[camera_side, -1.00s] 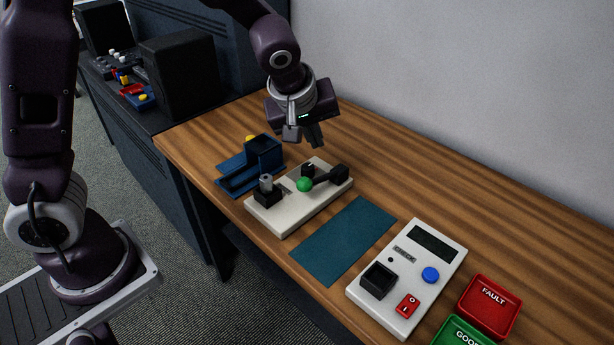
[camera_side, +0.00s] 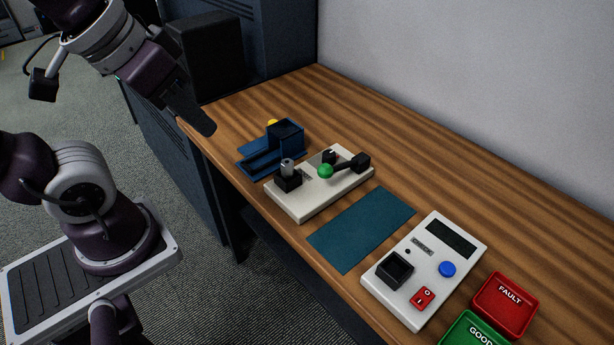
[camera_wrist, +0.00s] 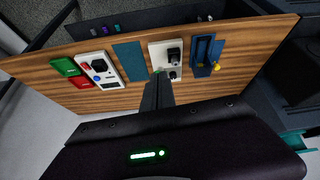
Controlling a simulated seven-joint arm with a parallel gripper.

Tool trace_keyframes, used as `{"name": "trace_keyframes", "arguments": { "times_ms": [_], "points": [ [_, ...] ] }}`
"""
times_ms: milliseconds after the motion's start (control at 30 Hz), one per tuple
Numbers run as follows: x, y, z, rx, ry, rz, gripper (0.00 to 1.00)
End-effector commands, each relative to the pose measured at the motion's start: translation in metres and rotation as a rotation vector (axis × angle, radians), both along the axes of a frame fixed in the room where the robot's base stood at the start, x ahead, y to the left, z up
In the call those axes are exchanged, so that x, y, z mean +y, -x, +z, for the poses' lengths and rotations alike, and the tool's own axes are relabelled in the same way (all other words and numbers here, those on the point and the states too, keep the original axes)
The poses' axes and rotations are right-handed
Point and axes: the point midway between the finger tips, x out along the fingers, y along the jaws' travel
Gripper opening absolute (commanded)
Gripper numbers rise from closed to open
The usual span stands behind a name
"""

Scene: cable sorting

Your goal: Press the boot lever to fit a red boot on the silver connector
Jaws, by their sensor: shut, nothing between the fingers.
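The boot lever (camera_side: 345,166) is a dark arm with a green knob on a white fixture (camera_side: 315,195). The silver connector (camera_side: 287,165) stands upright in a black block at the fixture's left end. I make out no red boot on it. My gripper (camera_side: 207,128) is shut and empty, up and left of the fixture near the table's left end, apart from the lever. In the wrist view my shut fingers (camera_wrist: 157,85) point toward the fixture (camera_wrist: 155,54) and partly hide the lever area; the connector is too small to tell there.
A blue holder (camera_side: 250,165) with a yellow knob stands left of the fixture. A teal mat (camera_side: 362,228), a white tester (camera_side: 408,312), a red FAULT bin (camera_side: 505,305) and a green GOOD bin (camera_side: 475,330) lie to the right. Bare wood runs along the wall.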

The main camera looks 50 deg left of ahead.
Motion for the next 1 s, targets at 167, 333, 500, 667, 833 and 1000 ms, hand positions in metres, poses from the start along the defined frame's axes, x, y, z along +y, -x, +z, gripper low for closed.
{"name": "trace_keyframes", "arguments": {
  "times_ms": [167, 333, 500, 667, 833, 1000],
  "points": [
    [-0.004, 0.021, -0.004, -0.006, -0.039, -0.088, 0.00],
    [-0.004, 0.020, -0.004, -0.006, -0.039, -0.089, 0.00],
    [-0.005, 0.003, 0.008, 0.035, 0.024, 0.014, 0.00],
    [-0.008, -0.062, 0.028, 0.170, 0.199, 0.395, 0.00],
    [-0.013, -0.143, 0.017, 0.308, 0.321, 0.882, 0.00],
    [-0.020, -0.199, -0.013, 0.374, 0.356, 1.257, 0.00]
  ]
}}
